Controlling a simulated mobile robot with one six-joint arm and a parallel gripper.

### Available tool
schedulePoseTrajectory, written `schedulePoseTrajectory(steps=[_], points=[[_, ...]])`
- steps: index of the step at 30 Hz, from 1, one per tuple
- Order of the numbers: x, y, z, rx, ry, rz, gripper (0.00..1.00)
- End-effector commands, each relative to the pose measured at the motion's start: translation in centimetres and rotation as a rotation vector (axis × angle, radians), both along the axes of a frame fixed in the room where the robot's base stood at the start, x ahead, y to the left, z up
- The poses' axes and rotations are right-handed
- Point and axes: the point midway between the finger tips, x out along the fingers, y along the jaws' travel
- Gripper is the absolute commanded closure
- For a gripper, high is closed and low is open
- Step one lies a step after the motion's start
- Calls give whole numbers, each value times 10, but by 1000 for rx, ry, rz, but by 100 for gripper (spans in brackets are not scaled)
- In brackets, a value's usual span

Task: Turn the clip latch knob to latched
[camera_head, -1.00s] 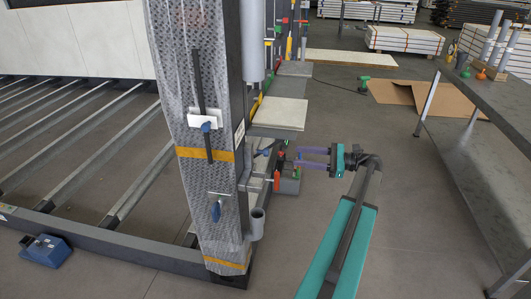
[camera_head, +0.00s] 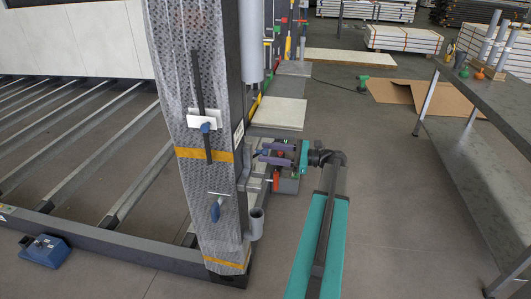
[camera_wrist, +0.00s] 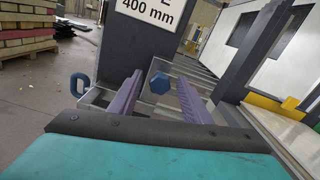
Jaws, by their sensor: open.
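A blue hexagonal knob (camera_wrist: 160,84) shows in the wrist view between the tips of my two purple fingers, which I take to be the clip latch knob. My gripper (camera_wrist: 160,77) is open, with a gap on both sides of the knob, and holds nothing. In the head view my gripper (camera_head: 260,156) reaches left toward the right side of the wrapped post, its fingers spread. The knob is too small and crowded there to make out clearly. I cannot read its turned position.
The wrapped post (camera_head: 205,90) carries a blue handle (camera_head: 215,211) on its front. A blue loop (camera_wrist: 80,84) and a "400 mm" sign (camera_wrist: 150,12) are close by in the wrist view. A grey workbench (camera_head: 490,100) stands at right.

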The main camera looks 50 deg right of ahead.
Motion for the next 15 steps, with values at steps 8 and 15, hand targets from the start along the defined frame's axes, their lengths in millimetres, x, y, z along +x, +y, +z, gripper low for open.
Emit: schedulePoseTrajectory(steps=[8, 15], points=[[11, 7, 0, 0, 0, 0, 56], [11, 7, 0, 0, 0, 0, 58]])
